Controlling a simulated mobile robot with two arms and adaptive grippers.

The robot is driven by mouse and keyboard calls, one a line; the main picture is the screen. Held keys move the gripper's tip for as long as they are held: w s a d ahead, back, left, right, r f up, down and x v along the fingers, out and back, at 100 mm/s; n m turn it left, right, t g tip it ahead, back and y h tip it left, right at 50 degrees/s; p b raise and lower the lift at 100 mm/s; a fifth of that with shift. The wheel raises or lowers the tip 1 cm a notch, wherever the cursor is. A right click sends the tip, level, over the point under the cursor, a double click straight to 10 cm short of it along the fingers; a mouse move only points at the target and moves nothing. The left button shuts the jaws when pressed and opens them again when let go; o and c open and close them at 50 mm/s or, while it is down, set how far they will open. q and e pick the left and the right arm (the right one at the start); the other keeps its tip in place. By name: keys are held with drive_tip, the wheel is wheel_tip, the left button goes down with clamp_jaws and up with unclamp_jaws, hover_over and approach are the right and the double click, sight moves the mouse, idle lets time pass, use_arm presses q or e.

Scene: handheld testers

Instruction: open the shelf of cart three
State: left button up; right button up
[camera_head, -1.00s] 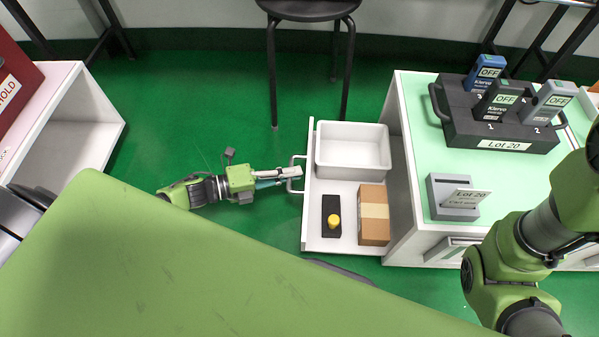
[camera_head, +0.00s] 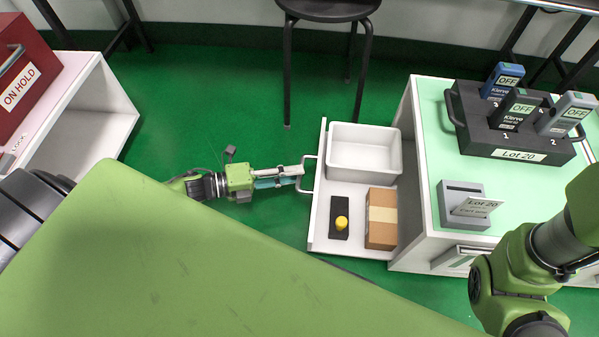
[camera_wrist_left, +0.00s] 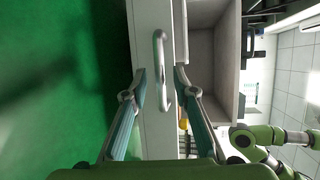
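The white pull-out shelf (camera_head: 319,228) stands out from the left side of the white cart (camera_head: 409,180) with the mint-green top. Its metal handle (camera_head: 317,190) faces my left gripper (camera_head: 301,171). In the left wrist view the handle (camera_wrist_left: 160,62) shows between the two parted fingers of my left gripper (camera_wrist_left: 160,75), with a gap on each side. In the head view the fingertips are at the handle's outer bar. No cart number is readable. My right arm is at the right; its gripper is out of view.
The shelf carries a white bin (camera_head: 364,150), a cardboard box (camera_head: 381,219) and a black block with a yellow knob (camera_head: 341,223). On the cart stand a dark Lot 20 tester rack (camera_head: 515,145) and a grey card holder (camera_head: 462,190). A black stool (camera_head: 328,8) stands behind. Green floor lies left.

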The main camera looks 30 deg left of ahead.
use_arm(q)
drive_tip(key=v, duration=0.9)
drive_tip(key=shift+s+a, duration=0.1)
